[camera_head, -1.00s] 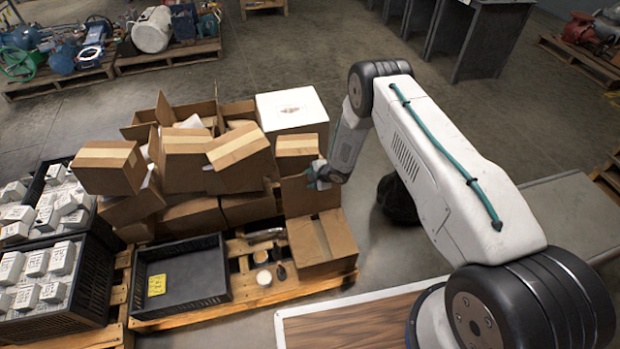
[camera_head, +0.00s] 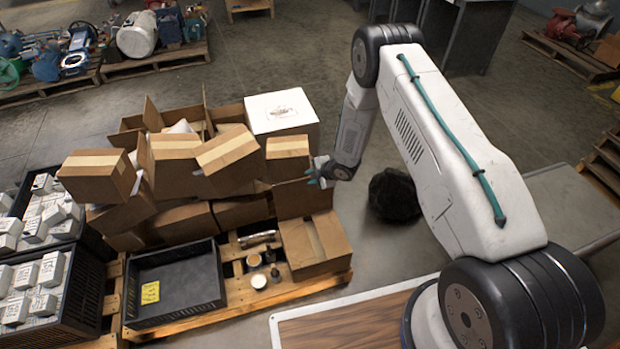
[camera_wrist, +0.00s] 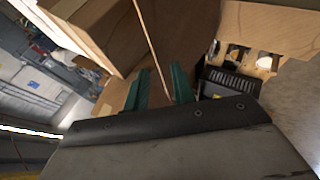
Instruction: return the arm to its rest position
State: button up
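My arm reaches from the lower right, with its elbow high and its forearm hanging down. My gripper (camera_head: 318,172) is beside the right end of the box pile, close to the upright flap of an open cardboard box (camera_head: 316,246). In the wrist view, the two teal fingers of my gripper (camera_wrist: 160,88) stand apart. A thin cardboard edge runs between them in the picture; I cannot tell whether it touches either finger. Nothing is clearly gripped.
Stacked cartons and a white box (camera_head: 282,112) crowd the pallet (camera_head: 290,290), left of my gripper. A black tray (camera_head: 200,290) lies in front, beside crates of small white boxes. A dark round object (camera_head: 394,195) is on the floor. Open floor lies behind.

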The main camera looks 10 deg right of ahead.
dwell(0.3)
jog(key=shift+s+d+f+m, duration=0.1)
jog(key=shift+d+f+m, duration=0.1)
jog(key=shift+f+m, duration=0.1)
jog(key=s+d+f+m+g+h, duration=0.2)
jog(key=s+d+f+m+h, duration=0.1)
jog(key=s+d, duration=0.15)
jog(key=s+d+r+m+g+h, duration=0.1)
jog(key=s+d+r+m+g, duration=0.2)
jog(key=r, duration=0.6)
jog(key=s+d+r+m+h, duration=0.2)
jog(key=s+r+m, duration=0.15)
jog(key=r, duration=0.55)
jog(key=s+d+r+m+g+h, duration=0.1)
jog(key=s+d+r+m+g, duration=0.2)
jog(key=r, duration=0.6)
jog(key=s+a+r+m+t+y, duration=0.1)
jog(key=s+a+r+m+t, duration=0.2)
jog(key=s+r, duration=2.8)
notch_tip(320, 180, up, 2)
jog(key=a+m, duration=0.1)
jog(key=m, duration=0.3)
jog(key=shift+s+r+y, duration=0.15)
jog(key=shift+y, duration=0.15)
